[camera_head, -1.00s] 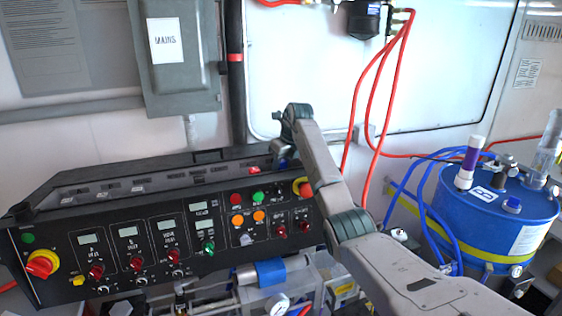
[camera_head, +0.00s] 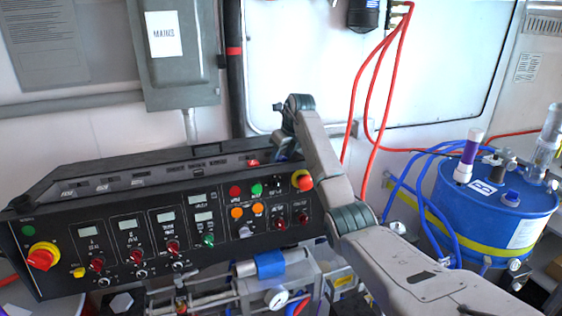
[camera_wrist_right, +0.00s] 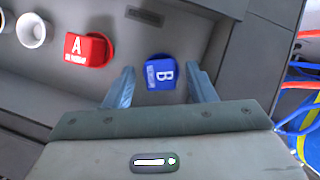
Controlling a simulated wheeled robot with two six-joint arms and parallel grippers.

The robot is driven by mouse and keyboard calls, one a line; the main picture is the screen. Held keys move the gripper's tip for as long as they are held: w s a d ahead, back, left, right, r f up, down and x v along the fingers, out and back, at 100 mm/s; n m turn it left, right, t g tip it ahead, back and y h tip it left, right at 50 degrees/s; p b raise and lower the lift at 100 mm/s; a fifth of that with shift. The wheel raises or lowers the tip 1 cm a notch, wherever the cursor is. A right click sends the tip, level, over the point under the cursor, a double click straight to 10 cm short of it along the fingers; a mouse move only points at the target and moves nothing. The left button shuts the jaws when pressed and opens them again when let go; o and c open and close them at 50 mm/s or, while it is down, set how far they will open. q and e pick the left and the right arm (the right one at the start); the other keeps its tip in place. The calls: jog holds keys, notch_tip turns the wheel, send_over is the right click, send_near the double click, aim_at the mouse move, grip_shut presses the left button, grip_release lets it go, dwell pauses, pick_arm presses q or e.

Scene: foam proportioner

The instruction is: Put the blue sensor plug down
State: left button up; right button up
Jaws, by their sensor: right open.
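The blue sensor plug (camera_wrist_right: 160,72), marked B, rests in the grey recess in the right wrist view. My right gripper (camera_wrist_right: 162,88) is open, with one finger on each side of the plug and a visible gap to each. In the head view the right gripper (camera_head: 287,150) reaches down at the back top edge of the black control panel, and the blue plug cannot be made out there. A red plug (camera_wrist_right: 85,49) marked A sits left of the blue one; it also shows small in the head view (camera_head: 253,162). My left gripper is out of view.
The control panel (camera_head: 108,218) has several knobs and buttons. White round cups (camera_wrist_right: 31,30) stand left of the red plug. The recess wall (camera_wrist_right: 238,62) is close on the right. A blue drum (camera_head: 492,215) with blue hoses stands at right; red hoses (camera_head: 369,80) hang behind.

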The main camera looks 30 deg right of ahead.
jog(key=b+v, duration=0.4)
jog(key=v, duration=0.6)
jog(key=shift+r, duration=0.25)
